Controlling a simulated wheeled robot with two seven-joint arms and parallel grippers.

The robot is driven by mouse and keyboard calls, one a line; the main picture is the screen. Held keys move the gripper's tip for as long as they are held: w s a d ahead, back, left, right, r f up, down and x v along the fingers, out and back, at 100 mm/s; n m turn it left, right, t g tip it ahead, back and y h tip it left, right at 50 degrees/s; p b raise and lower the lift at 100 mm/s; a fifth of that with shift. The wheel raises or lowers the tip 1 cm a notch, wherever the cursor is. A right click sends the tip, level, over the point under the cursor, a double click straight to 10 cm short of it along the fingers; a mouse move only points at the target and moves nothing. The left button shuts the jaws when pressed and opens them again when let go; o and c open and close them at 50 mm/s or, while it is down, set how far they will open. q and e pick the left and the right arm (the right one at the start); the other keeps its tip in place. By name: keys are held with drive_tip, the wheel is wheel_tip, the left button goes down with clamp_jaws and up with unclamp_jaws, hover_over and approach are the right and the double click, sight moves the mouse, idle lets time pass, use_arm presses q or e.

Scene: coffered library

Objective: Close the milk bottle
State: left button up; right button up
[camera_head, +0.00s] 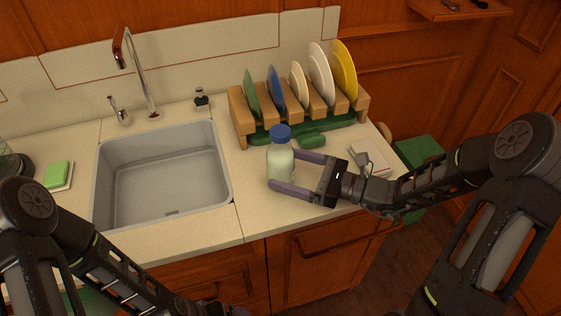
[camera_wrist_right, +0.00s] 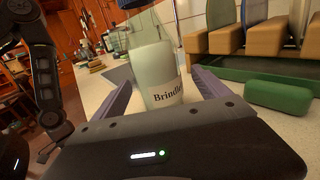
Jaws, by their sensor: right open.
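The milk bottle (camera_head: 281,162) stands upright on the counter, right of the sink. My right gripper (camera_head: 272,171) is open, low, with one finger on each side of the bottle; contact is unclear. The wrist view shows the bottle between both fingers, its cap cut by the top edge. My left gripper (camera_head: 238,311) barely shows at the bottom edge, its fingers unclear.
A wooden rack (camera_head: 239,112) with several coloured plates stands behind the bottle, with a green block (camera_head: 312,140) in front. The sink (camera_head: 165,180) and tap (camera_head: 138,75) are left. A green sponge (camera_head: 58,174) lies far left. A pale flat item (camera_head: 372,158) lies beyond my right wrist.

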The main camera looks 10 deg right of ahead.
sight(269, 163)
drive_tip(key=p+x, duration=0.1)
drive_tip(key=x, duration=0.2)
drive_tip(key=shift+a+r, duration=0.15)
drive_tip(key=shift+a, duration=0.2)
drive_tip(key=shift+w+a, duration=0.45)
clamp_jaws()
idle(0.7)
wheel_tip(269, 163, up, 10)
drive_tip(key=shift+f, duration=0.1)
idle(0.5)
idle(0.4)
